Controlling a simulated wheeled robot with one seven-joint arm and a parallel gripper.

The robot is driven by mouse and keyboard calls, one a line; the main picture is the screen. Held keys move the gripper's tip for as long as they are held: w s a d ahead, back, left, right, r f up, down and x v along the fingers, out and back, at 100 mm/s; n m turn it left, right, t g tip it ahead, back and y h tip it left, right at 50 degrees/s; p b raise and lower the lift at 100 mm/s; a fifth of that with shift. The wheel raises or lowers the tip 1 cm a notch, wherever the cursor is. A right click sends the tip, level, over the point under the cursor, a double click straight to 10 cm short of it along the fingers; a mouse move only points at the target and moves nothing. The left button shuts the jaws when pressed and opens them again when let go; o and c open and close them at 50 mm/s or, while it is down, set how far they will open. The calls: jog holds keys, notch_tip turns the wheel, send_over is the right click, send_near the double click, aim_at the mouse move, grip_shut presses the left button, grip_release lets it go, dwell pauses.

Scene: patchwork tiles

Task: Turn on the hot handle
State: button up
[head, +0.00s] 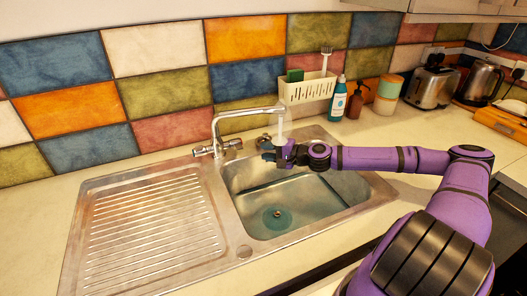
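A chrome mixer tap (216,128) stands behind the sink, with its long spout reaching right over the basin. No hot or cold marking can be read, so I cannot tell which is the hot handle. A pale vertical streak hangs below the spout tip; I cannot tell if it is water. My gripper (271,152) is over the back of the basin, near the right knob.
The steel sink (243,252) has a ribbed drainboard on the left and a basin on the right. A cream caddy (307,88) with a brush hangs behind. A teal bottle (338,100), brown bottle (357,101), toaster (432,86) and kettle (479,82) stand right.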

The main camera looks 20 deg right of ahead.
dwell(0.4)
jog(key=s+a+f+n+g+h, duration=0.2)
jog(key=s+n+g+h, duration=0.1)
jog(key=s+n+g, duration=0.15)
jog(key=s+a+f+n+g+h, duration=0.1)
jog(key=s+a+n+g+h, duration=0.1)
jog(key=s+n+g, duration=0.3)
jog(key=s+d+r+h, duration=0.2)
jog(key=s+r+h, duration=0.25)
jog(key=r, duration=0.65)
jog(key=s+d+r+h, duration=0.3)
jog(key=s+r, duration=0.2)
jog(key=r, duration=0.6)
jog(key=s+a+r+t, duration=0.2)
jog(key=s+r+t, duration=0.1)
jog(key=s+r, duration=1.2)
jog(key=shift+s+r+n+y, duration=0.35)
jog(key=shift+s+n, duration=0.1)
jog(key=shift+s, duration=0.3)
